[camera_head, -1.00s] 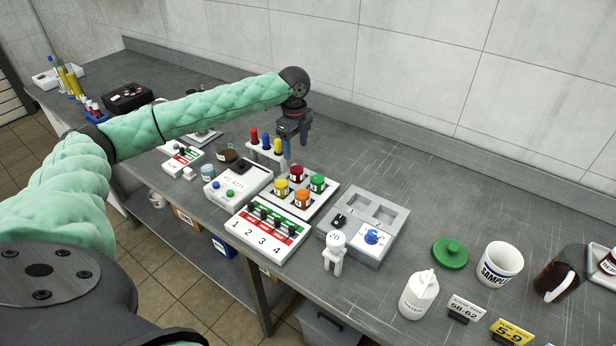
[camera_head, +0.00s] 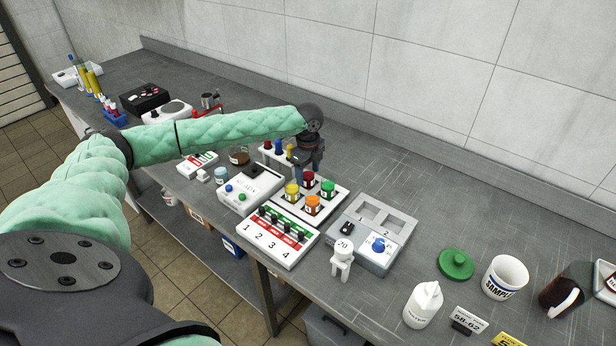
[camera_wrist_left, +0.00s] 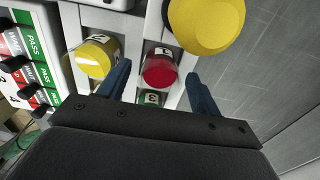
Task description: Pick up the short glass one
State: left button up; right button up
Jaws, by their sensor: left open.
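Short jars with coloured tops stand in a white holder (camera_head: 283,203): yellow (camera_head: 292,191), red (camera_head: 308,180), orange (camera_head: 312,204) and green (camera_head: 327,189). My left gripper (camera_head: 311,167) is open and empty, low above the back of this holder by the red jar. In the left wrist view the red jar (camera_wrist_left: 160,68) shows between the open fingers (camera_wrist_left: 160,88), with the yellow jar (camera_wrist_left: 97,57) outside them. A green jar (camera_wrist_left: 152,98) is partly hidden by the gripper body. A short glass beaker with brown contents (camera_head: 239,156) stands farther left. My right gripper is not in view.
A tube rack with red, blue and yellow caps (camera_head: 279,150) stands just left of my left gripper. A large yellow cap (camera_wrist_left: 205,25) looms near the fingers in the wrist view. A switch box (camera_head: 276,238) and grey device (camera_head: 372,228) flank the holder. Bench behind is clear.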

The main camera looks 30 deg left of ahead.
pick_arm(q)
jog(key=shift+f, duration=0.3)
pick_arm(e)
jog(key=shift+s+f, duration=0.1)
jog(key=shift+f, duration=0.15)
pick_arm(q)
jog(key=c, duration=1.1)
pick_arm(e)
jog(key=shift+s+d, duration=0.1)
